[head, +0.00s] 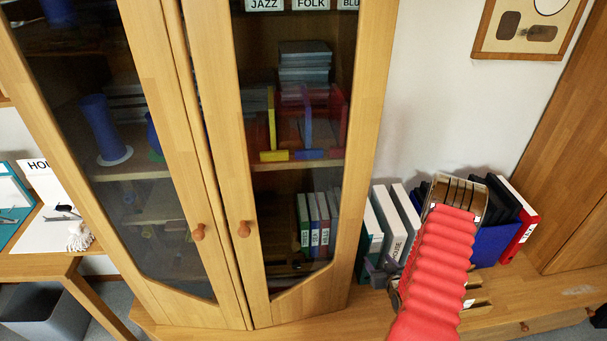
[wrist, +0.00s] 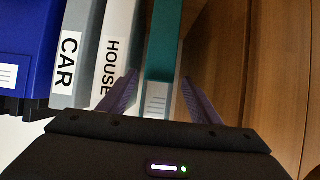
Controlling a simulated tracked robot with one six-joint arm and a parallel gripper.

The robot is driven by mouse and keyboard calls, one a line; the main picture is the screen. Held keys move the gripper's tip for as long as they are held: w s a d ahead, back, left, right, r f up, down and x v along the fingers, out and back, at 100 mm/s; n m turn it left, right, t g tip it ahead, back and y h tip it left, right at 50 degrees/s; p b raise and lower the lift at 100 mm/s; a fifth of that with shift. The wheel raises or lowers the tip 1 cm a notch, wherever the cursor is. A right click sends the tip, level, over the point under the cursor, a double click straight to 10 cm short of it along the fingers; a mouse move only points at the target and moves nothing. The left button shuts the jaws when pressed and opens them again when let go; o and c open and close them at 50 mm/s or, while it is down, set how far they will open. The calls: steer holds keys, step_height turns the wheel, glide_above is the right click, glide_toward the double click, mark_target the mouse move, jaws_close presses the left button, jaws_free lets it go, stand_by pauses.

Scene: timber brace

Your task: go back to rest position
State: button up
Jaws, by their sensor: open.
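My gripper (head: 381,272) is at the end of my red-covered arm in the head view, low in front of a row of binders beside the cabinet. In the wrist view my gripper (wrist: 161,97) is open, one finger on each side of a teal binder (wrist: 163,60). I cannot tell whether the binder reaches between the fingers or stands just beyond them. A white HOUSE binder (wrist: 117,45) is left of it, then a grey CAR binder (wrist: 75,50). My arm hides part of the row in the head view.
A wooden cabinet (head: 228,180) with shut glass doors stands left of my gripper. A red binder (head: 519,225) and a blue one (head: 492,246) stand right of my arm. A desk (head: 40,262) is at the far left. The ledge front (head: 545,318) at right is mostly bare.

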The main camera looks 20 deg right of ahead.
steer(key=shift+f, duration=0.1)
steer(key=s+a+f+g+y, duration=0.1)
steer(key=s+a+f+g, duration=0.1)
steer(key=s+f+g, duration=0.35)
steer(key=s+a+r+m+g+y, duration=0.1)
steer(key=s+a+r+g, duration=0.15)
steer(key=s, duration=0.35)
steer(key=s+a+r+g, duration=0.1)
steer(key=a+r, duration=0.3)
steer(key=r, duration=0.5)
steer(key=a+r+g, duration=0.1)
steer(key=a+r, duration=0.3)
steer(key=r, duration=0.4)
steer(key=s+a+r+g, duration=0.15)
steer(key=a+r, duration=0.25)
steer(key=r, duration=0.5)
steer(key=s+a+r+n+t+y, duration=0.1)
steer(key=s+a+r+n+t, duration=0.1)
steer(key=a+r, duration=0.9)
steer(key=s+a+r+n+t, duration=0.2)
steer(key=s+a+r+t, duration=0.1)
steer(key=a+r, duration=0.7)
step_height(320, 180, up, 5)
steer(key=shift+a+f+n+y, duration=0.15)
steer(key=shift+a+n+y, duration=0.15)
steer(key=shift+a+y, duration=0.1)
